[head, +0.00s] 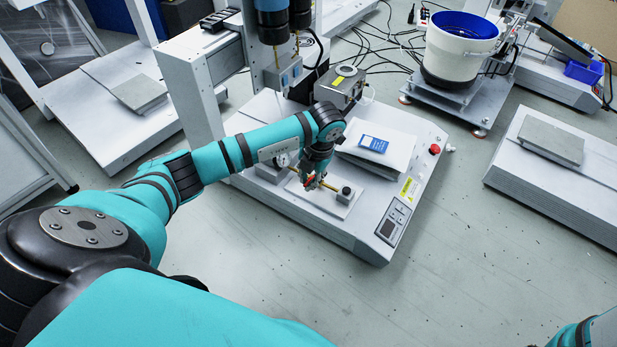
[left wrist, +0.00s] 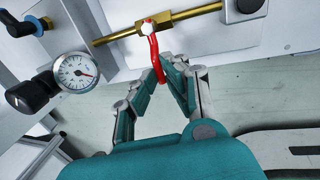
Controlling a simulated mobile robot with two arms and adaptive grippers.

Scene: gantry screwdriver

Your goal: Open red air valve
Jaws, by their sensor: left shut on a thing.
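The red air valve's lever (left wrist: 157,60) shows in the left wrist view. It is attached at a silver nut on the brass valve body (left wrist: 172,22) and points away from the pipe, roughly across it. My left gripper (left wrist: 165,80) is shut on the lever's free end, with a finger on each side. In the head view my left gripper (head: 311,183) is down at the brass pipe on the front of the white machine, and hides most of the lever there. My right gripper is out of view.
A round pressure gauge (left wrist: 77,73) and a black knob (left wrist: 30,94) sit left of the valve. A white machine base (head: 350,232) carries a control panel (head: 393,220) and a red button (head: 435,149). A white bowl feeder (head: 455,52) stands behind.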

